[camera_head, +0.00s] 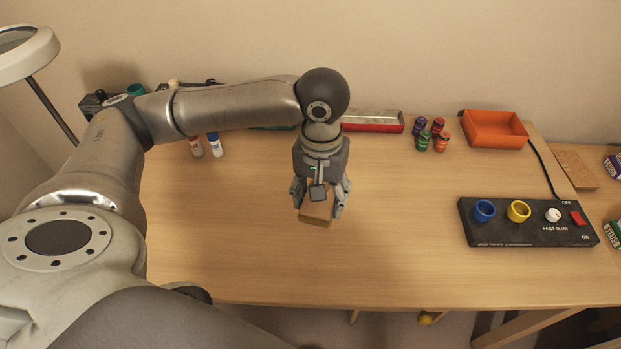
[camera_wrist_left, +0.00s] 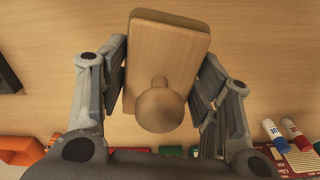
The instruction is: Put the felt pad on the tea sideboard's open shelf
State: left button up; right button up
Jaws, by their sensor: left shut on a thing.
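My left gripper (camera_head: 319,198) hangs fingers-down over the middle of the desk. It is shut on a light wooden block (camera_head: 315,214), which I take to be the felt pad. In the left wrist view the pad (camera_wrist_left: 186,42) is an oblong wooden back with a round knob (camera_wrist_left: 160,108), between the two fingers. My right gripper is not in view.
On the desk (camera_head: 240,250) stand a black charger box (camera_head: 520,239) with coloured rings at right, an orange tray (camera_head: 493,128), several small bottles (camera_head: 422,143), and a red and white tray (camera_head: 372,121) along the back. A lamp (camera_head: 25,50) is at far left. The desk's front middle is clear.

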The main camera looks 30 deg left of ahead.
aim_at(309, 184)
pick_arm(q)
jog(key=shift+w+a+f+n, duration=0.15)
jog(key=shift+a+n, duration=0.35)
jog(key=shift+a, duration=0.05)
jog(key=shift+w+a+f+n, duration=0.1)
jog(key=shift+a+f+n, duration=0.05)
jog(key=shift+a+n, duration=0.4)
jog(key=shift+w+a+f+n, duration=0.3)
jog(key=shift+w+a+n, duration=0.15)
jog(key=shift+w+a, duration=0.35)
jog(key=w+a+f, duration=0.2)
jog(key=w, duration=0.1)
jog(key=w+a+f, duration=0.2)
jog(key=w+f, duration=0.1)
jog(key=w+a+f+b, duration=0.1)
jog(key=w+a+f, duration=0.1)
jog(key=w+f, duration=0.1)
jog(key=shift+w+a, duration=0.15)
jog(key=shift+w, duration=0.1)
jog(key=shift+w+a+f, duration=0.3)
jog(key=shift+w+f, duration=0.15)
jog(key=shift+f, duration=1.8)
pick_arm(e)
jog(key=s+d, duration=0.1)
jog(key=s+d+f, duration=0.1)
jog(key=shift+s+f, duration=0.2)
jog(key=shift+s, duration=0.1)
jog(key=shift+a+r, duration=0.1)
